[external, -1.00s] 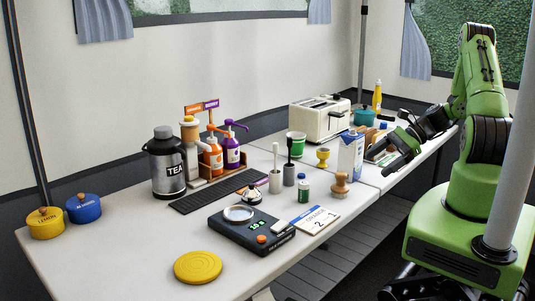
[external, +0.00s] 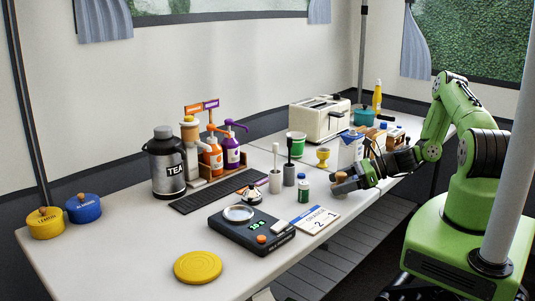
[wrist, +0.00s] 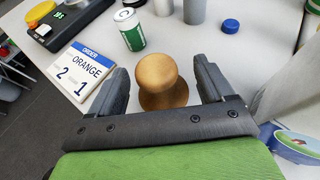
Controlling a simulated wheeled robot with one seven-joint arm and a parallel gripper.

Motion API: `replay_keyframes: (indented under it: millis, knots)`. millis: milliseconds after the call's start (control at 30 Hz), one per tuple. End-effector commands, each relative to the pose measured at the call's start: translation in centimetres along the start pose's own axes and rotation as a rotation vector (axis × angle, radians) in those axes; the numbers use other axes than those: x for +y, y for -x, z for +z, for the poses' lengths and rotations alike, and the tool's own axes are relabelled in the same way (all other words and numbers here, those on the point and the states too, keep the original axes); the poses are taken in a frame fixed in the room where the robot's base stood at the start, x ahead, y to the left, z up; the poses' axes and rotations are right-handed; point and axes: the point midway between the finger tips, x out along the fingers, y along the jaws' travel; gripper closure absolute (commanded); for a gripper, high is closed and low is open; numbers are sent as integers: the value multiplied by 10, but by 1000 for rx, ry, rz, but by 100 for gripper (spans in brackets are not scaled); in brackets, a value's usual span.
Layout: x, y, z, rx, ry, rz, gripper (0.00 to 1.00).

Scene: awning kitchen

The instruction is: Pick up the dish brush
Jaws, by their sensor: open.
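The dish brush (external: 341,177) stands on the white table with its round wooden knob up. In the wrist view the brush (wrist: 157,72) shows its knob and wider wooden base between my two dark fingers. My gripper (wrist: 161,84) is open, with one finger on each side of the brush. Gaps show between the knob and both fingers. In the external view my gripper (external: 352,184) is low over the table at the brush and hides its lower part. The bristles are not visible.
A green-and-white can (wrist: 130,29) and an ORANGE order card (wrist: 80,70) are close by on the left. A white and blue carton (external: 348,150) stands just behind my gripper. A digital scale (external: 251,229) lies farther left. The table's front edge is near.

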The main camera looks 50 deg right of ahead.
Motion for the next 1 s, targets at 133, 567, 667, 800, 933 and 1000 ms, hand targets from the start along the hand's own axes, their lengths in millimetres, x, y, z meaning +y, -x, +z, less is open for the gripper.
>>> replay_keyframes:
  millis: [133, 567, 667, 800, 933, 1000]
  knots:
    - [0, -17, -2, 1, 0, 1, 19]
    - [0, -17, -1, 1, 0, 0, 56]
    - [0, -17, -1, 3, 0, 0, 71]
    - [0, -16, -3, 7, -1, 1, 86]
    - [0, -16, -4, 10, -1, 1, 87]
    - [0, -16, -4, 11, -2, 0, 87]
